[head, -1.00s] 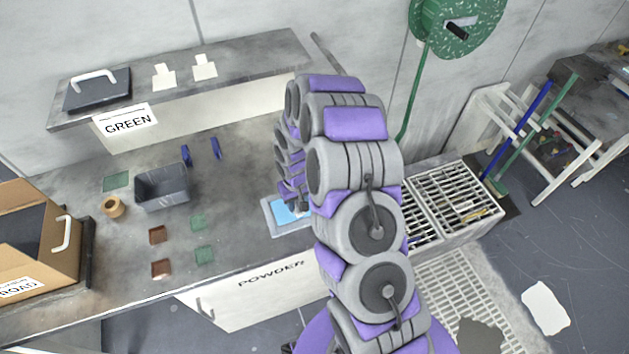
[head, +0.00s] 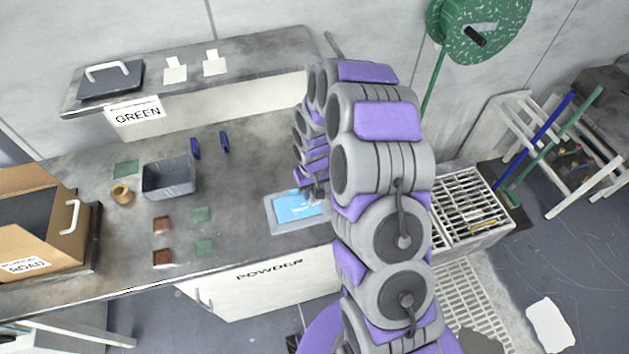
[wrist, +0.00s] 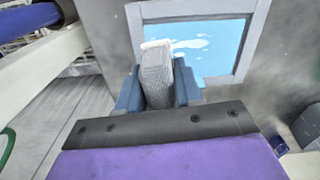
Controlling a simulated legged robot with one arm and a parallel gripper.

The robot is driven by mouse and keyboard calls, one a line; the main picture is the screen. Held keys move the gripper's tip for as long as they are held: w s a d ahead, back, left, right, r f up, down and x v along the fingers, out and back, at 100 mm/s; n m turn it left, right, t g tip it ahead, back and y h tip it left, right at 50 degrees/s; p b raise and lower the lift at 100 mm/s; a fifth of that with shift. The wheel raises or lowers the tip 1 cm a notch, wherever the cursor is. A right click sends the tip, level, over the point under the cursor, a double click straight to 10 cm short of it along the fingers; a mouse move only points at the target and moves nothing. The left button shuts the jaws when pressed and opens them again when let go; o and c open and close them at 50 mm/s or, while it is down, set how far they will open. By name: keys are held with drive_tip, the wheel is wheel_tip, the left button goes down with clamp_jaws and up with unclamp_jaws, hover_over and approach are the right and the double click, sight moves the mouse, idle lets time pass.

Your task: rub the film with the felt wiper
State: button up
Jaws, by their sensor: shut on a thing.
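The film (head: 296,207) is a light blue sheet in a grey frame (head: 285,229) on the bench, left of my arm in the head view. It also shows in the wrist view (wrist: 220,48), with white smears on its surface. My gripper (wrist: 158,90) is shut on the felt wiper (wrist: 156,76), a grey textured block with a pale whitish tip. The wiper reaches over the near left part of the film. I cannot tell if its tip touches the film. In the head view my arm hides most of the gripper and wiper.
A grey bin (head: 168,177), a tan ring (head: 121,194) and several green and brown squares lie on the bench to the left. A cardboard box (head: 38,215) stands at the far left. The bench between the squares and the frame is clear. A slatted grate (head: 465,205) is at the right.

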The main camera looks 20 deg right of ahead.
drive_tip(key=r, duration=0.2)
drive_tip(key=shift+a+r+p, duration=0.3)
drive_tip(key=shift+d+r, duration=0.15)
drive_tip(key=shift+r, duration=0.1)
drive_tip(key=shift+d+r, duration=0.1)
drive_tip(key=shift+d, duration=0.35)
